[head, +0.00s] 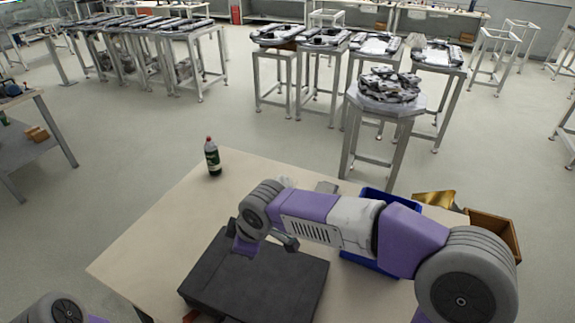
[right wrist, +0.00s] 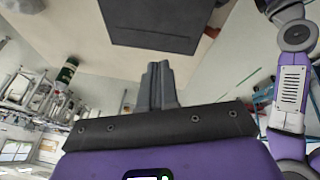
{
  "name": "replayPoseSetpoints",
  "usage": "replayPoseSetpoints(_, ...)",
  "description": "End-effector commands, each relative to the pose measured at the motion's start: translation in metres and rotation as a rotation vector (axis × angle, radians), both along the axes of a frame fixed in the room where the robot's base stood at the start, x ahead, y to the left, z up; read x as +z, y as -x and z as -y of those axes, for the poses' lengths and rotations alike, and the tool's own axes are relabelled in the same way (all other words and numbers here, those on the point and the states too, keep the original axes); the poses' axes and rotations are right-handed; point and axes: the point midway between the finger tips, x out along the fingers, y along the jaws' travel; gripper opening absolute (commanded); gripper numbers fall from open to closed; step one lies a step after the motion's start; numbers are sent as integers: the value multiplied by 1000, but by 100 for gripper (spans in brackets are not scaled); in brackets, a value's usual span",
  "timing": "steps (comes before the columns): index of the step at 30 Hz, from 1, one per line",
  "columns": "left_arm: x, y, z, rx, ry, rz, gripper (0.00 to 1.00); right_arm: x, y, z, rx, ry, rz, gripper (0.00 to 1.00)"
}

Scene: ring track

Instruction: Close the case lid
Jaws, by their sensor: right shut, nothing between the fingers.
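The dark grey case (head: 290,285) lies on the near part of the beige table. Its broad top looks flat and nearly level; whether the lid is fully down I cannot tell. The dark panel of the case (right wrist: 150,22) also shows at the top of the right wrist view. My right arm reaches in from the right across the case. My left gripper is out of view.
A dark bottle with a red cap (head: 212,157) stands at the table's far left. A blue bin (head: 368,263) is behind my right arm. A brown box (head: 494,232) is at the right. The table's left part (head: 150,240) is clear.

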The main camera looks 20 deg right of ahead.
Motion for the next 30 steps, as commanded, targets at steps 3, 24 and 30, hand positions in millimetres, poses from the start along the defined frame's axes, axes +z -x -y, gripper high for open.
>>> replayPoseSetpoints(3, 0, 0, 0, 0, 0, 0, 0, 0, 0, 0, 0, 0, 0, 0)
replayPoseSetpoints(24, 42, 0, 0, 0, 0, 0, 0, 48, 0, -1, 1, -1, 1, 0)
replayPoseSetpoints(30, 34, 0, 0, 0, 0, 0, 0, 59, 46, -14, 4, 0, 5, 0)
